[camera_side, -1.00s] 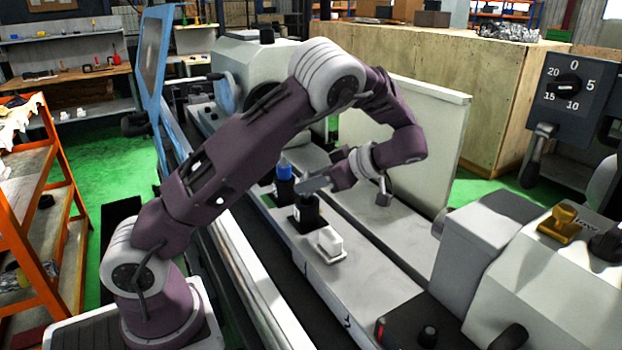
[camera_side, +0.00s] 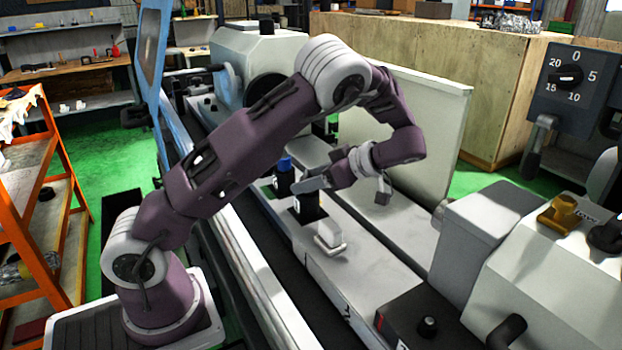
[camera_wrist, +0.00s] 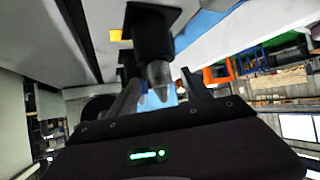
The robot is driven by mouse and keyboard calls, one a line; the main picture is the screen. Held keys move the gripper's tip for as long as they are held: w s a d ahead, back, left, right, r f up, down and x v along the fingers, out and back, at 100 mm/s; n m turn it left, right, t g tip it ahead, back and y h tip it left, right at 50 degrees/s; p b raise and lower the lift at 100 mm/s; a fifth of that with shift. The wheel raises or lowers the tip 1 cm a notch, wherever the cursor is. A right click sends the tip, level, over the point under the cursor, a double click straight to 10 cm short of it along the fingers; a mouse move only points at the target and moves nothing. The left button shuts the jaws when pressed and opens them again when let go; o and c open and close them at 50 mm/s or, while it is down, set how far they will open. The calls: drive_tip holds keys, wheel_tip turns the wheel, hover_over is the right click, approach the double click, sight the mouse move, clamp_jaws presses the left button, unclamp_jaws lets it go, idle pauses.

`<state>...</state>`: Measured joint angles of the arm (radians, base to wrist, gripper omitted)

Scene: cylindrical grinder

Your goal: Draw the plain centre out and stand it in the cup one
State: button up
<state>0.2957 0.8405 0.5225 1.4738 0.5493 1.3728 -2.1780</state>
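My gripper (camera_side: 302,186) is over the nearer black cup (camera_side: 308,208), on the pale machine table, and hides the cup's top in the side view. In the wrist view, a grey tapered centre (camera_wrist: 158,75) stands out of a black cup (camera_wrist: 152,38). My gripper (camera_wrist: 162,92) has its two dark fingers apart on either side of the grey tip, with gaps showing. The other black cup (camera_side: 282,184) stands just behind and holds a blue-topped piece (camera_side: 285,162). I cannot read the cup marks clearly.
A small white block (camera_side: 330,238) sits on the table in front of the cups. A pale upright panel (camera_side: 430,130) stands behind my wrist. The grey machine head (camera_side: 480,245) is at the right. The table between is clear.

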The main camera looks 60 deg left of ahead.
drive_tip(key=shift+w+d, duration=0.1)
drive_tip(key=v, duration=0.6)
drive_tip(key=shift+d+r, duration=0.25)
drive_tip(key=shift+d, duration=0.05)
drive_tip(key=shift+w, duration=0.15)
drive_tip(key=s+d+r+m+t+h, duration=0.3)
drive_tip(key=s+d+m+t+h, duration=0.2)
drive_tip(key=s+m, duration=0.6)
drive_tip(key=s+d+r+m+t+h, duration=0.4)
drive_tip(key=s+d+m, duration=0.4)
drive_tip(key=s+m, duration=0.4)
drive_tip(key=shift+d+r+m+t+h, duration=0.15)
drive_tip(key=shift+d+m+t+h, duration=0.3)
drive_tip(key=shift+t, duration=0.75)
